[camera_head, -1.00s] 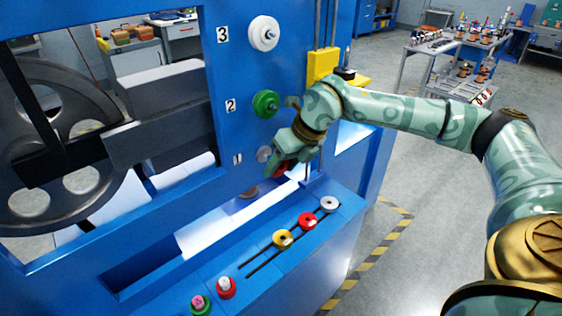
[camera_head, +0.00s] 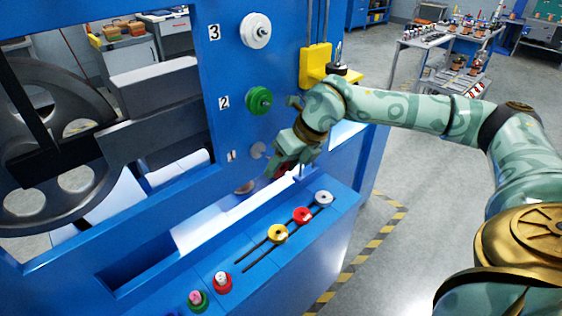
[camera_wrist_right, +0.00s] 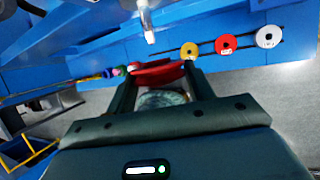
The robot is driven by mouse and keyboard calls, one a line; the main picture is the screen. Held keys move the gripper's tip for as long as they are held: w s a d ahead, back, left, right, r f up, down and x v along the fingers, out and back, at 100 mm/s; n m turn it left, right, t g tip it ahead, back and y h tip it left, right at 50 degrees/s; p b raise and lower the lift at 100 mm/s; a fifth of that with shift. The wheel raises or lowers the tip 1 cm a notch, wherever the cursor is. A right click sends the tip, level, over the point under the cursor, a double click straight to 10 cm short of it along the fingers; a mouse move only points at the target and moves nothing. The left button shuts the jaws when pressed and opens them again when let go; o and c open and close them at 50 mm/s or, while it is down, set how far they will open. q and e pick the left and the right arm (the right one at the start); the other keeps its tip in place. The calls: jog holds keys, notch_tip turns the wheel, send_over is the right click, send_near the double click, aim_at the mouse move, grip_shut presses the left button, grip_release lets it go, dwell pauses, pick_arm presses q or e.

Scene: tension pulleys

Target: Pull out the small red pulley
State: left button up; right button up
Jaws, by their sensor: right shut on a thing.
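My right gripper (camera_head: 282,168) is in front of the blue panel, below and right of the green pulley at number 2. It is shut on a small red pulley. In the wrist view the red pulley (camera_wrist_right: 155,70) spans between the two fingers and looks clear of the panel. In the head view the gripper mostly hides it, with only a bit of red showing. A grey round mount (camera_head: 257,150) beside number 1 carries no pulley. My left gripper is not in view.
A green pulley (camera_head: 259,101) sits at number 2 and a white pulley (camera_head: 256,31) at number 3. Yellow (camera_head: 278,233), red (camera_head: 301,215) and white (camera_head: 323,198) pulleys stand on the blue ledge. A yellow block (camera_head: 316,65) is at the panel's right edge.

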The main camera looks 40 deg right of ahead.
jog(key=shift+s+d+p, duration=0.15)
jog(key=shift+s+p, duration=0.2)
jog(key=shift+s, duration=1.6)
